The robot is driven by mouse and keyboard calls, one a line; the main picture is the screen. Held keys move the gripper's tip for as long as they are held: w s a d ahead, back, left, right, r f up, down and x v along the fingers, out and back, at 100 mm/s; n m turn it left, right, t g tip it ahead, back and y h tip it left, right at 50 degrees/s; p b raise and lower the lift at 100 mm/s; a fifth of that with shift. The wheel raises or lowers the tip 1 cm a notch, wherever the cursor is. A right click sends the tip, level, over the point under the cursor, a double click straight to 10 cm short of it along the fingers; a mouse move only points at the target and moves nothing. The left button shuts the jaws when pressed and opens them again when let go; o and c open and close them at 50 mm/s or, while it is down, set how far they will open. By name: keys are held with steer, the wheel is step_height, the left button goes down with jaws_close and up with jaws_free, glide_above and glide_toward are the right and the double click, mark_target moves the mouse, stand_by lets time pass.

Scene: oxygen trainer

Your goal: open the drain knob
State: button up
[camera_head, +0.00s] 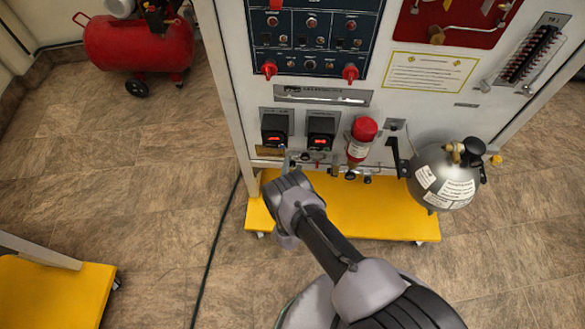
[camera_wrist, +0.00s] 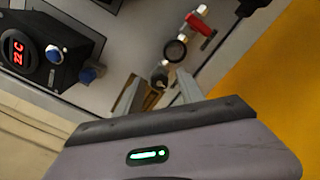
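My gripper (camera_head: 284,160) is at the lower left of the trainer panel, just below the left black display box. In the wrist view my gripper (camera_wrist: 160,93) has its two fingers apart. A small dark knob (camera_wrist: 160,74) on a metal fitting shows between and just beyond the fingertips; I cannot tell if they touch it. A second fitting with a red lever (camera_wrist: 201,24) and a round black part (camera_wrist: 175,51) sits further up. I see no readable label for the drain knob. In the head view the small fittings are partly hidden by my arm.
Two black boxes with red displays (camera_head: 275,129) (camera_head: 321,132) stick out above the fittings. A red-capped cylinder (camera_head: 361,138) and a grey tank (camera_head: 445,178) are to the right. The yellow base (camera_head: 368,212) juts out below. The floor on the left is mostly open.

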steer(key=s+p, duration=0.3)
steer(key=s, duration=1.4)
steer(key=shift+s+a, duration=0.2)
steer(key=shift+a, duration=0.1)
